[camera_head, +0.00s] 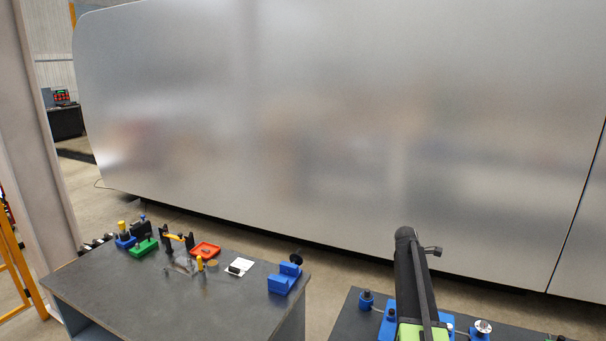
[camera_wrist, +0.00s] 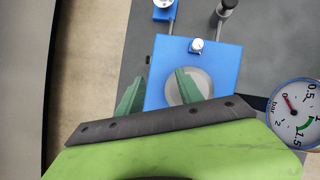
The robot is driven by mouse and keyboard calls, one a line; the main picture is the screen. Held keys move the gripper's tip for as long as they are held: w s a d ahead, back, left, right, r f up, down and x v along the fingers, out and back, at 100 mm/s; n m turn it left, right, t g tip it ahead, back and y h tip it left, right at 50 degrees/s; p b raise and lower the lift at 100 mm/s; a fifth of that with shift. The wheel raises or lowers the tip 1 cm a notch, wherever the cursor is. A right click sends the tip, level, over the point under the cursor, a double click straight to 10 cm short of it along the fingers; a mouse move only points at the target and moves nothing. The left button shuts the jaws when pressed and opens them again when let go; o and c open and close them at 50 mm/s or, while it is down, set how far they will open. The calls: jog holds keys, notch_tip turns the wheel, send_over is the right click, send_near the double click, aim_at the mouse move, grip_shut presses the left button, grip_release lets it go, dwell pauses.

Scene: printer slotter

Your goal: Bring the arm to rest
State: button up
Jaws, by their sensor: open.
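In the wrist view, my gripper (camera_wrist: 159,76) has its two green fingers apart, with nothing held between them. Beyond the fingers is a blue block (camera_wrist: 215,60) with a pale round disc and a small metal knob on its top. I cannot tell how far the fingertips are above it. In the head view, my black and green arm rises at the lower right over the right-hand table (camera_head: 345,318). My fingers cannot be made out there.
A pressure gauge (camera_wrist: 294,112) is close on the right in the wrist view. Blue fittings (camera_head: 366,300) stand around my arm. The left table (camera_head: 200,310) holds a red tray (camera_head: 205,250), a blue holder (camera_head: 284,279) and small tools. A large metal panel (camera_head: 330,130) stands behind.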

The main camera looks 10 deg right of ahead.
jog(key=shift+t, duration=0.4)
jog(key=a+f, duration=0.1)
jog(key=a, duration=0.3)
jog(key=a+f+b, duration=0.1)
jog(key=a, duration=0.4)
jog(key=w+a+f+b, duration=0.1)
jog(key=a, duration=0.3)
jog(key=shift+a+f, duration=0.2)
jog(key=shift+f, duration=0.2)
jog(key=s+a+f+m+y+b, duration=0.1)
jog(key=s+a+f+b, duration=0.1)
jog(key=a, duration=0.7)
jog(key=s+a+f+m+y+b, duration=0.1)
jog(key=s+a+f, duration=0.1)
jog(key=a, duration=0.7)
jog(key=s+a+f+m+y+b, duration=0.1)
jog(key=s+a+f+m+y, duration=0.1)
jog(key=s+a+m, duration=1)
jog(key=shift+s+a+m+y, duration=0.25)
jog(key=shift+a+m+y, duration=0.25)
jog(key=shift+a, duration=0.05)
